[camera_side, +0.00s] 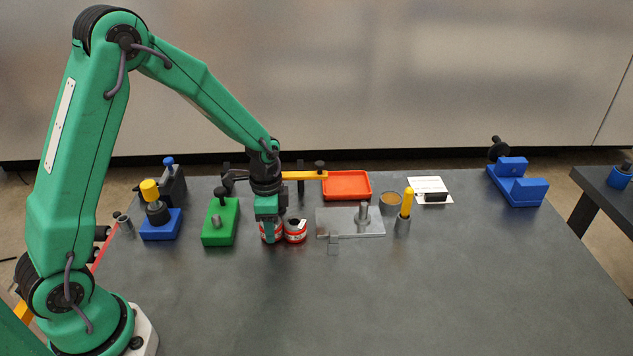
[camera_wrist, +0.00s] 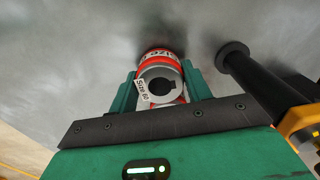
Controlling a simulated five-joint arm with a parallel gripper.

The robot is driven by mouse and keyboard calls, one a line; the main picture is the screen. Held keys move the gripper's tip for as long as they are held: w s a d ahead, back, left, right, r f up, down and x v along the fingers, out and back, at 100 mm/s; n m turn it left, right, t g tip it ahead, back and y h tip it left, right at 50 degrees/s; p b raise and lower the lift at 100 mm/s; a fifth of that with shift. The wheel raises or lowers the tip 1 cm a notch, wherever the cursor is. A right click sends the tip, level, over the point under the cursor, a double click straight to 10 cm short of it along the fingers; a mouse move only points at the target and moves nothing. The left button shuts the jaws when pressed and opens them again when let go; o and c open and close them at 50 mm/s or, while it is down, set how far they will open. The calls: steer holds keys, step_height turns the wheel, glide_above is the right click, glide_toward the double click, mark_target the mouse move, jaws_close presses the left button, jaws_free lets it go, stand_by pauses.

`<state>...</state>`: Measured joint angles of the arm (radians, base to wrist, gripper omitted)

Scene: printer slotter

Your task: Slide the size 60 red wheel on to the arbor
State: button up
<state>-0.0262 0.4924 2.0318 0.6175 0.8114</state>
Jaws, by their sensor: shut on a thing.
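My gripper (camera_side: 268,230) is shut on a red and white wheel (camera_side: 277,236), low over the table. In the wrist view the held wheel (camera_wrist: 161,70) sits between my gripper's green fingers (camera_wrist: 160,88), with a "Size 60" tag and a dark keyed bore. A finger hides part of it in the side view. A second red and white wheel (camera_side: 296,232) stands close on its right. A grey metal plate (camera_side: 335,224) with an upright post (camera_side: 363,212) lies to the right. I cannot tell for sure whether that post is the arbor.
An orange tray (camera_side: 346,184) is behind the plate. A yellow-handled tool (camera_side: 406,206) stands in a holder right of the plate. A blue stand (camera_side: 517,182) is far right. The front table is clear.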

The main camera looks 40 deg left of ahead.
steer(key=shift+r, duration=2.35)
steer(key=shift+o, duration=1.3)
steer(key=shift+c, duration=1.1)
steer(key=shift+w+d, duration=0.1)
step_height(320, 180, up, 6)
glide_above(364, 203)
steer(key=shift+r, duration=0.2)
steer(key=shift+f, duration=1.85)
steer(key=shift+f, duration=2.25)
